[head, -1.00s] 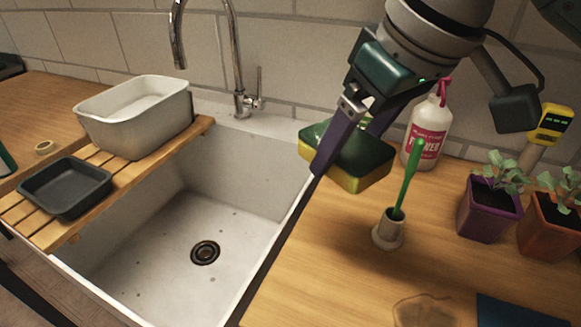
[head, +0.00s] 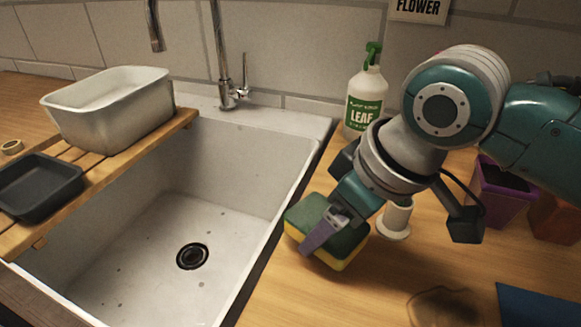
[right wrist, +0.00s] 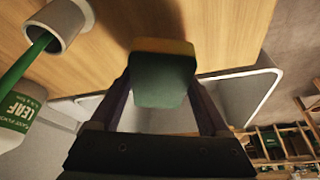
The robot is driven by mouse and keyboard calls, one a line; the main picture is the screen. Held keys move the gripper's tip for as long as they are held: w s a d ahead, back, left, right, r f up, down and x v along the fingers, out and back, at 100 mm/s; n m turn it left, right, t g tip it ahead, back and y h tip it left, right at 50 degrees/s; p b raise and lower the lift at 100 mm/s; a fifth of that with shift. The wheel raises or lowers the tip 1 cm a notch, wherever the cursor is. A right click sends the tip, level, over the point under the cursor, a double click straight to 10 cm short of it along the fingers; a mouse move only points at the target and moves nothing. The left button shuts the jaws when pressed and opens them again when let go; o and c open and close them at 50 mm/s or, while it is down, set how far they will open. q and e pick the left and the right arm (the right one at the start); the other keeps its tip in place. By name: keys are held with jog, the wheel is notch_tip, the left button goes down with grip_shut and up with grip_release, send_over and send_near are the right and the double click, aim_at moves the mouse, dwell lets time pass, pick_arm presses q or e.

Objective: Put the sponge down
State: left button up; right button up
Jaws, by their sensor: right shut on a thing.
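The sponge (head: 345,250), green on top and yellow below, is between the fingers of my right gripper (head: 324,232), which is shut on it. The sponge is low over the wooden counter, just right of the sink's edge. I cannot tell whether it touches the wood. In the right wrist view the sponge (right wrist: 163,80) sits between both fingers, with wood beyond its yellow side. My left gripper is not in view.
The sink (head: 140,277) is left of the sponge. A LEAF spray bottle (head: 364,100) stands behind it, and a white holder (head: 395,220) stands close on its right. A purple pot (head: 503,202) and blue mat (head: 535,306) are farther right.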

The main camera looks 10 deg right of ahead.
aim_at(329, 242)
jog(key=shift+f+b, duration=0.35)
jog(key=shift+f, duration=1.4)
